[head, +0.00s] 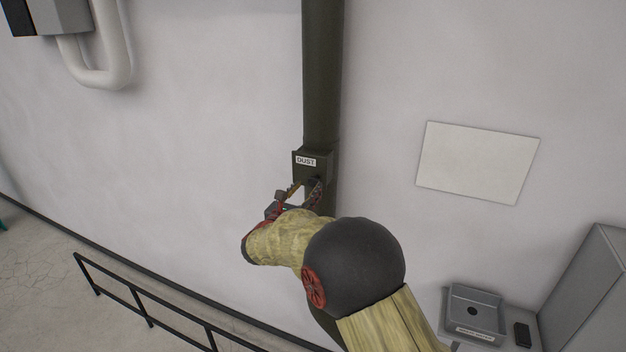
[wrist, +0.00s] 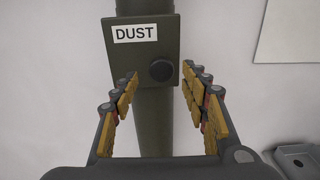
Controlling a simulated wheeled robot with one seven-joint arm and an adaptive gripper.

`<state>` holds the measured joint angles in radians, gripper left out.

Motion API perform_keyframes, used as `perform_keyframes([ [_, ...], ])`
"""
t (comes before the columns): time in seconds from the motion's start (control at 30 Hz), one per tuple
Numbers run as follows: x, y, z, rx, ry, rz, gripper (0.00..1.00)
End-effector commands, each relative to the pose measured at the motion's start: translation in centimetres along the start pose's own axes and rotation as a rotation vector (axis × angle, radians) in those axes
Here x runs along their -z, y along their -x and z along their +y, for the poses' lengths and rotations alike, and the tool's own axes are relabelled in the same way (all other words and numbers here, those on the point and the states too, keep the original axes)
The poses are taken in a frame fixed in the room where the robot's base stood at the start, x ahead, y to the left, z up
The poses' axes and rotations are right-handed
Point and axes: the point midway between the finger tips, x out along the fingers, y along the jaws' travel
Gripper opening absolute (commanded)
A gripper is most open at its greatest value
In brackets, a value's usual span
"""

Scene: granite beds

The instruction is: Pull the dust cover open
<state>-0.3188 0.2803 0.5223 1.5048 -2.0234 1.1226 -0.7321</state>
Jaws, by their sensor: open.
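The dust cover (wrist: 120,60) is a dark olive plate with a white DUST label and a round black knob (wrist: 160,70). It sits flat on a vertical pipe and looks shut. In the head view the cover (head: 300,168) is at the middle, with its lower part partly hidden by my gripper (head: 303,188). In the wrist view my gripper (wrist: 160,92) is open, its yellow-padded fingers spread to either side below the knob. Nothing is held between them. I cannot tell whether a finger touches the cover.
The dark pipe (head: 322,75) runs up the pale wall. A white panel (head: 478,162) hangs to the right. A grey tray (head: 474,312) and a small black object (head: 522,335) are at lower right. A black railing (head: 145,305) stands at lower left.

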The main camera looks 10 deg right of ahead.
Motion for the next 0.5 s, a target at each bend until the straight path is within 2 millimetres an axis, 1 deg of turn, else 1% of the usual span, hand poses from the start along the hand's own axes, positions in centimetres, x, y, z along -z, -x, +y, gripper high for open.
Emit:
perform_keyframes([
  [0.03, -0.1, -0.9, -0.2, 0.004, 0.000, 0.001, 0.45],
  [0.2, -0.1, -3.4, -0.2, 0.003, -0.002, 0.001, 0.45],
  [0.33, -0.1, -4.6, -0.1, 0.003, -0.002, 0.001, 0.45],
  [0.5, -0.1, -5.2, -0.1, 0.002, -0.003, 0.001, 0.45],
])
